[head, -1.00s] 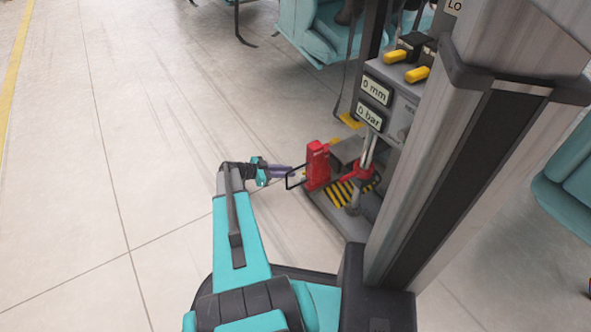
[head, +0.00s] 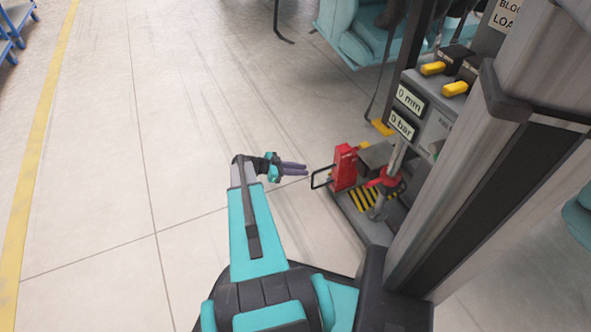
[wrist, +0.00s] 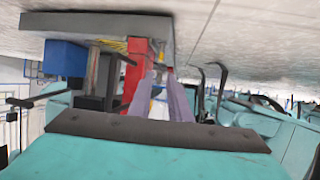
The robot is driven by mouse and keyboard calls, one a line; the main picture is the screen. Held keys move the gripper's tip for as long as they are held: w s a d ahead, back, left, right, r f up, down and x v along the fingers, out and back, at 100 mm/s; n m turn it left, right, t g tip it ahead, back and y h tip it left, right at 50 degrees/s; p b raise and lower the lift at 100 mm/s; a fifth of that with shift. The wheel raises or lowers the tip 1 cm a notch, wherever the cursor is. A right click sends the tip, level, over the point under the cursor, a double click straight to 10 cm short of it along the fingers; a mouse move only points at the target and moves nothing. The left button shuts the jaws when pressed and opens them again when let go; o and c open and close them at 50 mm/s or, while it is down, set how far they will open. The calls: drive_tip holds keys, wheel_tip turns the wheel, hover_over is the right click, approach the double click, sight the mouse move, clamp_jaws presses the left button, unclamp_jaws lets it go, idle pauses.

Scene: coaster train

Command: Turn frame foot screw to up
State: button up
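A grey post (head: 395,160) with a red collar (head: 385,183) stands on a low base with a yellow-and-black striped plate (head: 366,199). A red block (head: 344,167) with a black loop handle (head: 321,177) stands on the left of this base. I cannot tell for sure which part is the frame foot screw. My gripper (head: 305,169) is left of the red block, its purple fingers pointing at it, just short of the loop handle. The fingers are apart, with nothing seen held. In the wrist view the red block (wrist: 136,72) shows beyond the fingers, upside down.
A grey panel (head: 432,110) above the base reads "0 mm" and "0 bar", with yellow-ended levers (head: 455,88) on top. A wide metal column stands close on the right. A teal train seat (head: 350,30) is at the back.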

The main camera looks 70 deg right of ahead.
drive_tip(key=w+a+r+n+t+y+p, duration=0.15)
drive_tip(key=w+a+r+n+p, duration=0.35)
drive_tip(key=a+p, duration=0.5)
drive_tip(key=w+a+r+n+t+p, duration=0.2)
drive_tip(key=w+a+r+n+p, duration=0.5)
drive_tip(key=a, duration=0.5)
drive_tip(key=w+a+r+n+t+y+p, duration=0.1)
drive_tip(key=w+a+r+n+t+p, duration=0.2)
drive_tip(key=a+p, duration=0.7)
drive_tip(key=s+a+r+n+y+p, duration=0.1)
drive_tip(key=a+r+n+p, duration=0.4)
drive_tip(key=a, duration=0.6)
drive_tip(key=s+a+r+n+y+p, duration=0.2)
drive_tip(key=a+r+n+p, duration=0.2)
drive_tip(key=a+r+p, duration=0.6)
drive_tip(key=s+a+r+n+y+p, duration=0.1)
drive_tip(key=a+r+n+p, duration=0.4)
drive_tip(key=a+r+p, duration=0.3)
drive_tip(key=a+p, duration=0.2)
drive_tip(key=a, duration=0.2)
drive_tip(key=shift+s+a+n+y+p, duration=0.15)
drive_tip(key=shift+s+n+y+p, duration=0.05)
drive_tip(key=shift+n+y+p, duration=0.15)
drive_tip(key=shift+g, duration=0.25)
